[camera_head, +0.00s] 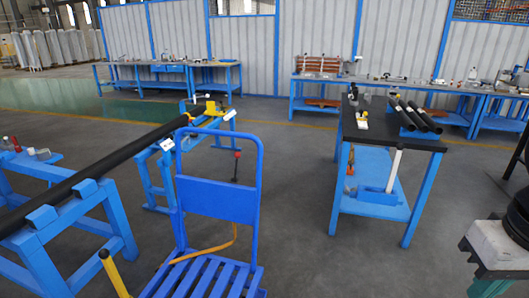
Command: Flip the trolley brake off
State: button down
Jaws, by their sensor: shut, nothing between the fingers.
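The trolley (215,198) is a blue push cart. It has an upright tubular handle frame, a solid blue panel and a slatted deck (205,277) that runs off the bottom edge. A thin dark lever with a red knob (237,154) stands upright in the handle frame's opening, above the panel. It may be the brake; its lower end is hidden by the panel. An orange curved bar or hose (222,246) runs from under the panel down to the deck. My gripper is not in this view.
A long black pipe (95,172) rests on blue stands to the left. A blue workbench (375,130) with pipes stands to the right. A yellow post (113,272) rises at the lower left. A pale block (498,247) is at the lower right. Floor between trolley and workbench is clear.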

aim_at(237, 154)
jog(key=u, duration=0.25)
jog(key=i, duration=0.9)
jog(key=u, duration=0.6)
